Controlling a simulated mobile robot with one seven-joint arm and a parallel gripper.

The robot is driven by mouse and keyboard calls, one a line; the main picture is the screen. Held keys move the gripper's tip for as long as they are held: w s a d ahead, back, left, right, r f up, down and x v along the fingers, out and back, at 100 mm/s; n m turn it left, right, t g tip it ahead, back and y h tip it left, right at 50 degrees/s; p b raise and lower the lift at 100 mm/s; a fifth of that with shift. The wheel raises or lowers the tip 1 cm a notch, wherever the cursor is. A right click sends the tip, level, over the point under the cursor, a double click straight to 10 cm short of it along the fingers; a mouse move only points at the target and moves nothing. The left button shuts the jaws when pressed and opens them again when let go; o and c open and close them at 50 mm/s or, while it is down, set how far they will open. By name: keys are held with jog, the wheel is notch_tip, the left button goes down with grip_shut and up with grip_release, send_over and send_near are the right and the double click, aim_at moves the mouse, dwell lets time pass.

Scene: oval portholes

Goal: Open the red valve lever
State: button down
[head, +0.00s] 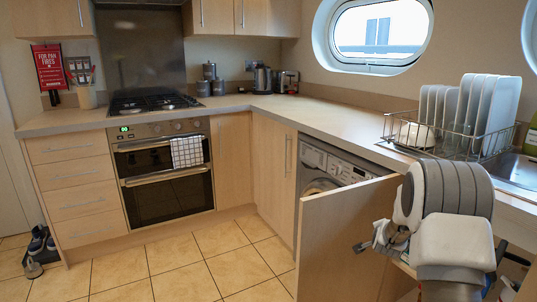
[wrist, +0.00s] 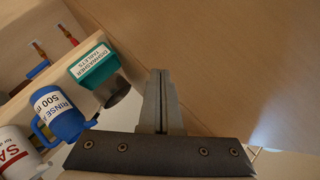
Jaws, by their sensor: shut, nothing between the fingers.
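Two thin red-orange pieces with dark ends show at the upper left of the wrist view, one nearer (wrist: 40,50) and one farther (wrist: 68,34). They are small, and I cannot tell whether either is the red valve lever. No red lever shows in the head view. My gripper (wrist: 160,73) is shut and empty, in front of a plain wooden panel (wrist: 235,60). Its fingers are apart from the red pieces, to their right.
A dish rack (head: 465,135) stands on the counter above. The tiled floor (head: 200,265) is clear left of the door.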

jog(key=s+a+r+n+g+y, duration=0.2)
jog(key=s+a+r+n+y, duration=0.2)
jog(key=s+a+r+n, duration=0.8)
jog(key=s+a+r+n+g+p, duration=0.1)
jog(key=s+a+r, duration=0.15)
jog(key=s, duration=0.85)
jog(key=s+a+r+n+g+y, duration=0.15)
jog(key=s+a, duration=0.25)
jog(key=s, duration=0.6)
jog(key=s+a+r+n+g+h+p, duration=0.1)
jog(key=s+a+r+n+g, duration=0.15)
jog(key=s, duration=0.85)
notch_tip(320, 180, up, 26)
jog(key=t+p, duration=0.1)
jog(key=p, duration=2.5)
jog(key=shift+w+a+r+m+p, duration=0.2)
jog(key=shift+a+r+m+p, duration=0.1)
jog(key=shift+a+m, duration=0.1)
jog(key=shift+w+f+y, duration=0.1)
jog(key=shift+w+y, duration=0.1)
jog(key=shift+y, duration=0.05)
